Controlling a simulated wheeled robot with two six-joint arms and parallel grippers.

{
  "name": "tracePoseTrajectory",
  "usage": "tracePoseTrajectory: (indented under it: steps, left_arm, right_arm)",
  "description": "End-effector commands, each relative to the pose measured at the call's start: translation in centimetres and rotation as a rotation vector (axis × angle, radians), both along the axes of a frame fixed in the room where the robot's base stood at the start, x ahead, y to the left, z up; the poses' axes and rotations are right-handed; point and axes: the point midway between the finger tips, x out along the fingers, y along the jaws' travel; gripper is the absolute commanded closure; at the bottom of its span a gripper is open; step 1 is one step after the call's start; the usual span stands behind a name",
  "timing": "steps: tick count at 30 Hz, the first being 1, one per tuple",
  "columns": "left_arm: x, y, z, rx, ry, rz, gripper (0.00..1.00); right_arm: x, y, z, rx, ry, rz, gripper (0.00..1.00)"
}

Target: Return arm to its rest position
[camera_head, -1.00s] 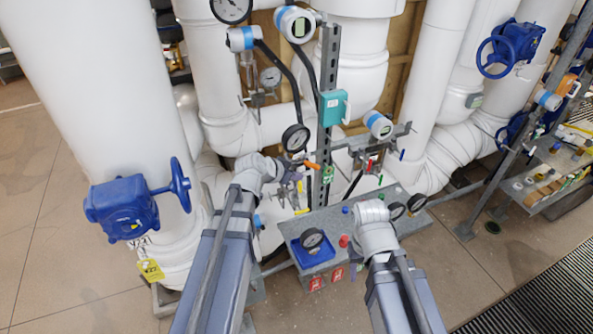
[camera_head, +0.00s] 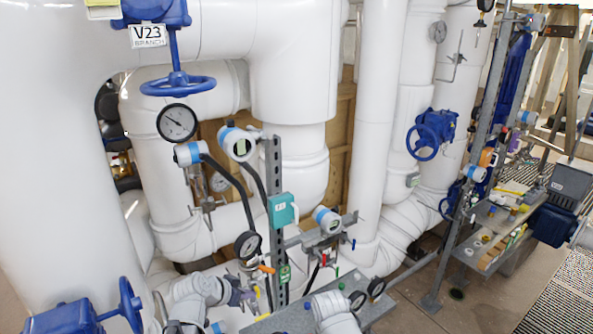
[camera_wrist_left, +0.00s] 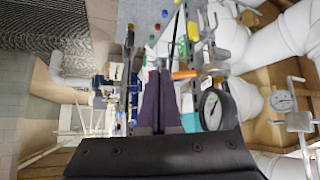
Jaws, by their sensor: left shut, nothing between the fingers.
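My left gripper (camera_head: 240,293) is low in the head view, close to the orange-handled valve and gauge in front of the pipes. In the left wrist view its two dark purple fingers (camera_wrist_left: 159,76) lie together, shut with nothing between them. An orange handle (camera_wrist_left: 185,74) shows just beside the fingertips there; I cannot tell whether they touch. My right arm's white wrist (camera_head: 333,309) is at the bottom of the head view, over the grey bench. My right gripper's fingers do not show.
A dark gauge (camera_head: 247,245) and a teal box (camera_head: 283,209) on a metal post stand close to my left gripper. Thick white pipes fill the back. Blue handwheel valves (camera_head: 431,134) are on the pipes. A loaded shelf (camera_head: 487,250) stands right, with open floor nearby.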

Motion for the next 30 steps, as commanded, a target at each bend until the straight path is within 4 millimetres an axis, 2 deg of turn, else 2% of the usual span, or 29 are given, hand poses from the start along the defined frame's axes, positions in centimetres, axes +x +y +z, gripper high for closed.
tracePoseTrajectory:
  steps: [1, 6, 9, 12, 15, 19, 30]
  left_arm:
    - [-0.9, -2.0, -3.1, 0.006, 0.059, -0.025, 1.00]
    - [-6.3, -8.0, -12.0, 0.094, 0.350, -0.053, 1.00]
    - [-9.7, -10.0, -15.9, 0.186, 0.500, -0.022, 1.00]
    - [-12.4, -10.9, -18.6, 0.283, 0.605, 0.033, 1.00]
    - [-14.3, -11.3, -20.1, 0.364, 0.668, 0.093, 1.00]
    - [-15.7, -11.4, -20.9, 0.427, 0.705, 0.149, 1.00]
    - [-16.1, -11.3, -20.8, 0.448, 0.715, 0.172, 1.00]
  right_arm:
    - [0.0, 0.0, -2.3, 0.000, 0.000, 0.001, 0.50]
    - [0.0, 0.0, -7.7, -0.001, -0.001, 0.004, 0.50]
    - [0.0, 0.0, -10.4, -0.001, -0.001, 0.005, 0.50]
    - [0.1, 0.0, -12.5, -0.001, -0.002, 0.007, 0.50]
    - [0.1, 0.0, -13.9, -0.002, -0.002, 0.008, 0.50]
    - [0.1, 0.0, -14.7, -0.002, -0.002, 0.009, 0.50]
    - [0.1, 0.0, -14.6, -0.002, -0.002, 0.009, 0.50]
